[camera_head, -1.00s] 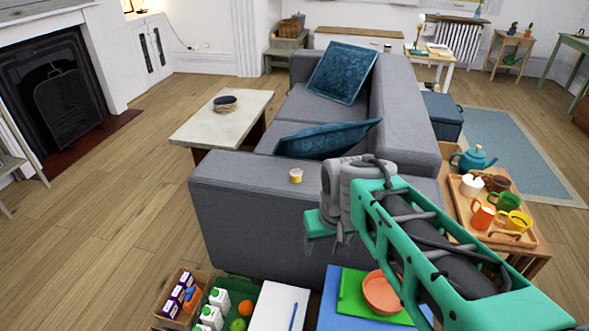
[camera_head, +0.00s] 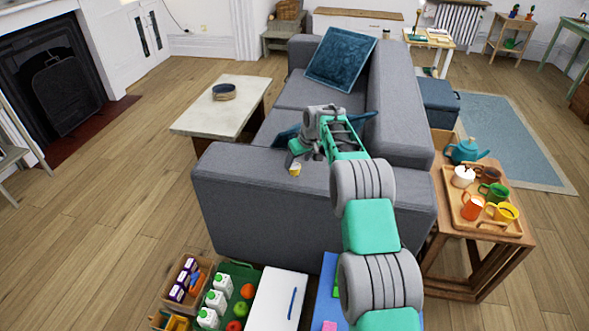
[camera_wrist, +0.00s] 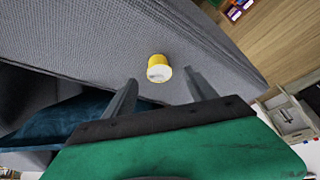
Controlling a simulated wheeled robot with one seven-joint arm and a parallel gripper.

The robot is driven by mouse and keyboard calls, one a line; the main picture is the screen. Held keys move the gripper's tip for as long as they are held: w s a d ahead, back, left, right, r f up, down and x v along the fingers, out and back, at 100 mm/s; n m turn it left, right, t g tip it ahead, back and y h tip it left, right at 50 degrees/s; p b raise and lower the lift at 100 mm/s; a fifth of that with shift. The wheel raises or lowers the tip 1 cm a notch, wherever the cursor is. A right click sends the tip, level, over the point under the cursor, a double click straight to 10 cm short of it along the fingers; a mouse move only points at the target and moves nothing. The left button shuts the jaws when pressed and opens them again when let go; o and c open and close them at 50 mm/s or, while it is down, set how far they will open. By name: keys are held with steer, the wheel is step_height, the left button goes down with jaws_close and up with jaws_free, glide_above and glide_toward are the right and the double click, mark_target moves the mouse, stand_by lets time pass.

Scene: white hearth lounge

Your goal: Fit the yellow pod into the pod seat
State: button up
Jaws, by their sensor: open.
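The yellow pod (camera_head: 295,169), a small yellow cup with a pale face, rests on the grey sofa's armrest (camera_head: 240,168). In the wrist view the pod (camera_wrist: 158,67) lies just beyond my fingertips, roughly centred between them. My gripper (camera_wrist: 160,92) is open and empty, with its two dark fingers apart on either side of the pod's line. In the head view my gripper (camera_head: 296,160) is over the armrest, close by the pod. I cannot make out a pod seat in any view.
A teal cushion (camera_wrist: 60,122) lies on the sofa close to my gripper. A wooden tray (camera_head: 463,213) with mugs stands at the right. Crates with cartons and fruit (camera_head: 237,275) stand below the armrest. A low table (camera_head: 195,119) with a bowl is at the left.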

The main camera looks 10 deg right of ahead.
mark_target(294, 166)
steer(key=x, duration=0.4)
steer(key=shift+w+f, duration=0.2)
steer(key=shift+w, duration=0.15)
jaws_close()
stand_by(0.3)
steer(key=shift+r, duration=0.15)
